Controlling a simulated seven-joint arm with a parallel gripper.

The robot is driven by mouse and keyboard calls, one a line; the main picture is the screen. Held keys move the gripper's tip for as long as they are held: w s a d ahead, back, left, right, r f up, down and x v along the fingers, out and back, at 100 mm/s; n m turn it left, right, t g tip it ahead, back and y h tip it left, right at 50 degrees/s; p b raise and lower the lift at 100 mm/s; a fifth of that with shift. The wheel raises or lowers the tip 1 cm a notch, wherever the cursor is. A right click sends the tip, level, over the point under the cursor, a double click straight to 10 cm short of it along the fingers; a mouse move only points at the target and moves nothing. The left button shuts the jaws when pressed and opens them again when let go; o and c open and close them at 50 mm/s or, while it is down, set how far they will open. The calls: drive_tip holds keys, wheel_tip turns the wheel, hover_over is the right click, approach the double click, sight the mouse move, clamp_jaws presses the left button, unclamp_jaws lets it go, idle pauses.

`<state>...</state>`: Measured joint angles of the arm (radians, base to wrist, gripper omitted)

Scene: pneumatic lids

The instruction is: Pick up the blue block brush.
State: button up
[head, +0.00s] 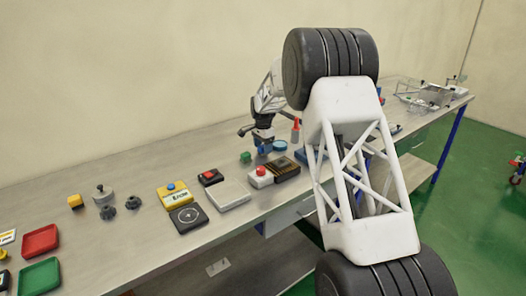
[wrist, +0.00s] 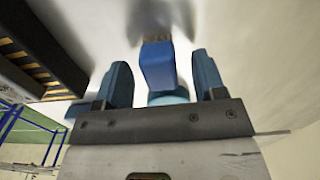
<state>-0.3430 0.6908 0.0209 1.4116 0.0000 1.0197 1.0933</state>
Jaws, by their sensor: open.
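The blue block brush (wrist: 158,68) shows in the wrist view as a blue block with a short brownish bristle end at the top. It is between the two blue fingers of my gripper (wrist: 161,75), with a visible gap on both sides. My gripper is open and does not appear to touch the brush. In the head view my gripper (head: 264,146) points down close to the bench top. There the brush cannot be told apart from the blue fingers.
A round blue thing (wrist: 168,98) lies behind the brush in the wrist view.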

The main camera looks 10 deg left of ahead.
drive_tip(key=shift+f, duration=0.35)
idle(0.3)
drive_tip(key=c, duration=1)
drive_tip(key=shift+r, duration=5)
